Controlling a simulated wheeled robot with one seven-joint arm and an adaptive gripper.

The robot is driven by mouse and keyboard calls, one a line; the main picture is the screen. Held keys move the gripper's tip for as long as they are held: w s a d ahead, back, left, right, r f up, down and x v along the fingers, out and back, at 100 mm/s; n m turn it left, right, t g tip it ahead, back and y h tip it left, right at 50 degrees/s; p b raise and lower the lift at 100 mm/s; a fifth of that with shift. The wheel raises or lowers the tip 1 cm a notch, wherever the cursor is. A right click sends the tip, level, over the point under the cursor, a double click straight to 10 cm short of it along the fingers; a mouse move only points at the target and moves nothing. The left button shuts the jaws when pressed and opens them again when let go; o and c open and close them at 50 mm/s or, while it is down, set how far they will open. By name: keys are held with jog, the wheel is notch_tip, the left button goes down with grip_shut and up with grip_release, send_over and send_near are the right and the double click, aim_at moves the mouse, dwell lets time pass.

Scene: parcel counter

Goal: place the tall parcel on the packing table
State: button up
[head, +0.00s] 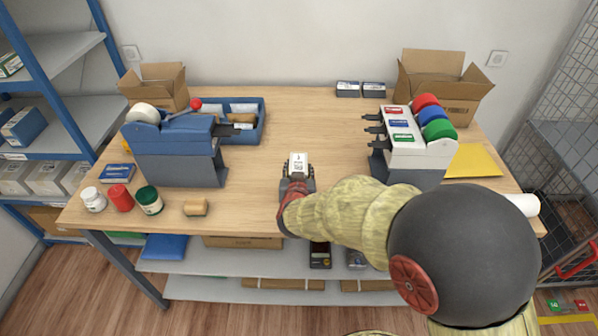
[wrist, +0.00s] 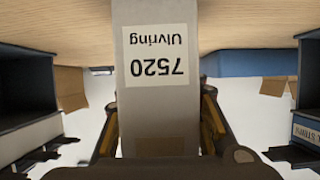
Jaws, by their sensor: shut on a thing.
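The tall parcel (head: 299,160) is pale, with a white label. In the wrist view, the parcel (wrist: 150,95) fills the middle, its label reading "Ulvring 7520" upside down, and its upper end runs out of the picture. My gripper (head: 297,182) is shut on it, one finger at each side in the wrist view (wrist: 160,128). The parcel is over the middle of the wooden packing table (head: 255,205), between the two dispensers. I cannot tell whether its base touches the tabletop; my gripper partly hides it.
A blue-grey dispenser (head: 180,155) stands left, a pale dispenser with coloured rolls (head: 415,145) right. Behind are a blue bin (head: 262,128) and open cartons (head: 157,84) (head: 440,85). Jars (head: 121,198) stand front left. The table's middle is clear around the parcel.

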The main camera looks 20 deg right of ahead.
jog(key=shift+f, duration=0.1)
jog(key=o, duration=1.4)
jog(key=shift+o, duration=0.2)
jog(key=shift+s+r, duration=0.2)
jog(key=shift+r, duration=0.05)
jog(key=p+v, duration=0.5)
jog(key=v, duration=0.6)
jog(key=shift+s, duration=0.35)
